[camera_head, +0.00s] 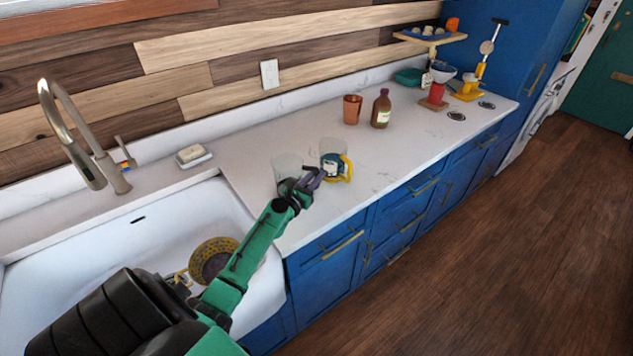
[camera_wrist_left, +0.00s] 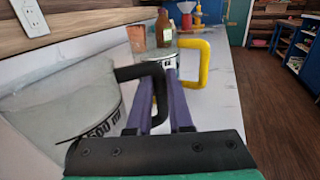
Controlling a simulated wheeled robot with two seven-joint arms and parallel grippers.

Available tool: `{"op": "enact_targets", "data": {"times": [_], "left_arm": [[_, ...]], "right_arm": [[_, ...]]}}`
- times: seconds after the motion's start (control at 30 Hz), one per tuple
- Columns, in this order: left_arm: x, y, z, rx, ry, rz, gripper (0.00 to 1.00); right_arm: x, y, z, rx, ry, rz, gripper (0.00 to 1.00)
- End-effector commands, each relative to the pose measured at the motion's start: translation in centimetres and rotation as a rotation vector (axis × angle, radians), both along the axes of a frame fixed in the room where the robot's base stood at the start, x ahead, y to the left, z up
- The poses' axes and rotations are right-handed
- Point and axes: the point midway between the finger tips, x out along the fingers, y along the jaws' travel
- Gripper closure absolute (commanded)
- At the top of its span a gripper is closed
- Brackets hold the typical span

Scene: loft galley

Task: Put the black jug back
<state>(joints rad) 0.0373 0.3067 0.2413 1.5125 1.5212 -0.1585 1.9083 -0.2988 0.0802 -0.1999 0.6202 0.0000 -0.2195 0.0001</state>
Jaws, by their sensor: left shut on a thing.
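The black jug (camera_head: 285,166) is a clear measuring jug with a black handle, at the counter's sink end. In the left wrist view its clear body (camera_wrist_left: 60,115) fills the left side. My left gripper (camera_head: 312,178) has its purple fingers (camera_wrist_left: 163,100) on either side of the black handle and is shut on it. The handle is mostly hidden in the head view. I cannot tell whether the jug touches the counter. A similar jug with a yellow handle (camera_head: 345,168) stands just to its right. My right gripper is not in view.
An orange cup (camera_head: 352,109) and a brown bottle (camera_head: 381,109) stand farther back on the white counter (camera_head: 410,150). The white sink (camera_head: 110,245) holds a patterned bowl (camera_head: 212,258). The counter's middle right is clear.

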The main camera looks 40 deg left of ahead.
Motion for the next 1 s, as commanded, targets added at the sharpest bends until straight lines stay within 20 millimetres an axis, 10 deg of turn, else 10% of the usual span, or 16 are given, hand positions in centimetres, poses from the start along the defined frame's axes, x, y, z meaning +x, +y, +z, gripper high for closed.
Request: {"op": "enact_targets", "data": {"times": [0.2,0.23,0.3,0.67,1.0], "left_arm": [[0.0,0.0,-0.1,0.0,-0.001,0.0,1.0],[0.0,0.0,0.0,-0.001,0.0,0.0,0.7],[0.0,0.0,0.1,-0.001,0.0,0.0,0.51],[0.0,0.0,0.6,0.0,0.0,-0.001,0.51],[-5.8,-0.6,0.1,-0.001,0.002,0.0,0.51]], "right_arm": [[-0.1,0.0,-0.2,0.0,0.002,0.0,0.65],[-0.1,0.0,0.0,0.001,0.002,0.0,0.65],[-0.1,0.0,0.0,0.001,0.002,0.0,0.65],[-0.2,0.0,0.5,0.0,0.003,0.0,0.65],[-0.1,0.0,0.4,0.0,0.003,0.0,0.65]]}}
